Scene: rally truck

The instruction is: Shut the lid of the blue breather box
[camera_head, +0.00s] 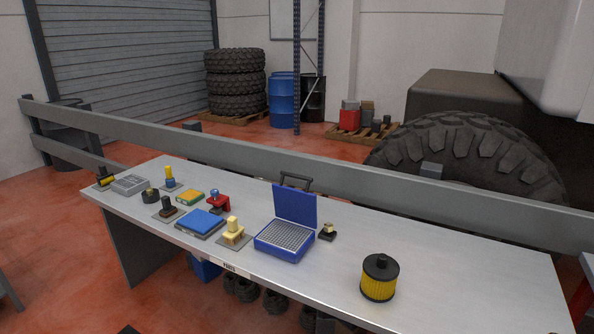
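The blue breather box (283,249) stands on the grey workbench, near the middle of its length. Its lid (294,205) is open and stands up at the back of the box, leaning slightly. The box's open top shows a pale grid-like insert (286,236). My gripper is not in the head camera view, so its state and its place relative to the box do not show.
A yellow and black filter (379,279) stands on the workbench (470,283) to the right. A small dark part (327,232) sits close to the box's right side. A yellow part (234,231) and a flat blue item (201,222) lie left. A grey rail (400,189) runs behind.

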